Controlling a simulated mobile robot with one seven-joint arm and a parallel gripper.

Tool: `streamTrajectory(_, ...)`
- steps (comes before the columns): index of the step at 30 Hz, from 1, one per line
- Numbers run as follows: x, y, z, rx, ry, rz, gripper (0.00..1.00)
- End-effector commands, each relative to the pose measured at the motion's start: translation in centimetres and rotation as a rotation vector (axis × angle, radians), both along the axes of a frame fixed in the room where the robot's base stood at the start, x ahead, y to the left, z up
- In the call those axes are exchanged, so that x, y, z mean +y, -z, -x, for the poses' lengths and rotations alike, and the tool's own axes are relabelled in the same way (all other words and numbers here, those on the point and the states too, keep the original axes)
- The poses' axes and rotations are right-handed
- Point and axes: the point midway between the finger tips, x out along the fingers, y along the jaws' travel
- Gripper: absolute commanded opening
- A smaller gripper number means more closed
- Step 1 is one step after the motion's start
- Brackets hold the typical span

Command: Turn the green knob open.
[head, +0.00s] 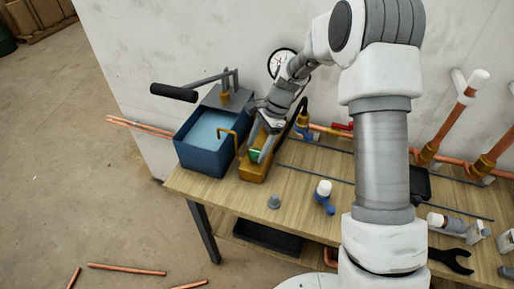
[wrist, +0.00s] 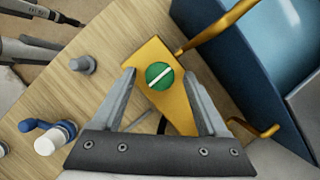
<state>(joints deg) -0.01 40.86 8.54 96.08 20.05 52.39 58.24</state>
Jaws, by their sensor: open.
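The green knob (wrist: 160,76) is a small round disc with a white bar across its face, set on a yellow block. The yellow block (head: 252,174) stands on the wooden bench, right beside the blue tank. In the head view the green knob (head: 254,154) shows only partly, behind my gripper (head: 258,150). In the wrist view my gripper (wrist: 162,82) is open, with one finger on each side of the knob and a gap to it on both sides. In the wrist view the knob's bar is slanted. Whether the fingertips are level with the knob I cannot tell.
A blue tank (head: 203,163) of water with a black-handled lever (head: 175,92) stands at left. A grey fitting (head: 274,202) and a blue-and-white valve (head: 323,197) lie on the bench (head: 300,220). Copper pipes (head: 430,150) run along the wall.

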Motion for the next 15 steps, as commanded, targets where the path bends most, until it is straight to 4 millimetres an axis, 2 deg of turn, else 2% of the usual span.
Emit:
streamTrajectory(11, 0.20, 0.52, 0.11, 0.000, 0.000, 0.000, 0.74)
streamTrajectory(15, 0.19, 0.51, 0.10, 0.000, 0.000, 0.000, 0.49)
